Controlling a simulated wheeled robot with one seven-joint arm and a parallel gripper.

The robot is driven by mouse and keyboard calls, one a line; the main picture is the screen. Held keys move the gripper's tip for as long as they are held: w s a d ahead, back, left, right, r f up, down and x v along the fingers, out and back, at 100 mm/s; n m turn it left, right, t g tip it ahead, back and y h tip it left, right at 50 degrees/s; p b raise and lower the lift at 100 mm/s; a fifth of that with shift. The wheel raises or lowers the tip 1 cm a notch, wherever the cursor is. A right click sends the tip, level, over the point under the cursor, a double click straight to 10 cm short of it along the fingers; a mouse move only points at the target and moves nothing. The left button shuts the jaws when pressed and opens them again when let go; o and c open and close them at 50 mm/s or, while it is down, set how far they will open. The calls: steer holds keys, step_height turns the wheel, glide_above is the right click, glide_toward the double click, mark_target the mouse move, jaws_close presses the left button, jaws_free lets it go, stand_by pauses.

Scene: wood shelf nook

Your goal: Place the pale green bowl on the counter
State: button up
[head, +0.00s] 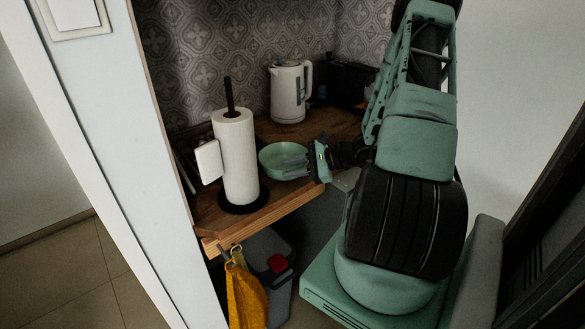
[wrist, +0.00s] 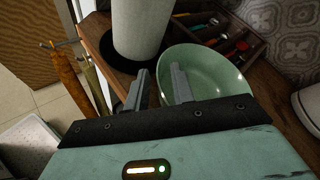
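The pale green bowl (head: 276,157) is at the wooden counter (head: 291,196), just right of the paper towel roll. It looks upright; whether its base rests fully on the wood is hidden. My gripper (head: 294,165) reaches in from the right, over the bowl's near right side. In the wrist view the bowl (wrist: 215,75) lies beyond my gripper (wrist: 160,78). The fingers are apart, one over the bowl's inside and one outside its rim, with the rim between them. I see no clear contact with the rim.
The paper towel roll (head: 236,155) stands close left of the bowl on a black base. A white kettle (head: 288,92) stands behind. A tray of small items (wrist: 222,35) lies near the bowl. A yellow cloth (head: 246,291) hangs below the counter's front edge, beside a grey bin (head: 270,262).

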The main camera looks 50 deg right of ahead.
steer(key=shift+r, duration=0.15)
steer(key=b+v, duration=0.2)
steer(key=v, duration=1)
steer(key=w+a+r+n+g+y, duration=0.1)
steer(key=w+a+r+n+g, duration=0.15)
steer(key=a+n+g, duration=0.75)
steer(key=w+a+r+n+g+y, duration=0.1)
steer(key=w+a+r+n+g, duration=0.2)
steer(key=a, duration=1.3)
steer(key=s+a+r+n+h, duration=0.1)
steer(key=s+a+n+h, duration=0.3)
steer(key=a+n, duration=0.5)
steer(key=s+a+r+n+h, duration=0.1)
steer(key=s+a+n+h, duration=0.3)
steer(key=s+a+n, duration=0.4)
steer(key=a+n, duration=0.1)
steer(key=a, duration=0.2)
steer(key=shift+a+r+n+t, duration=0.35)
steer(key=shift+a+n+t, duration=0.05)
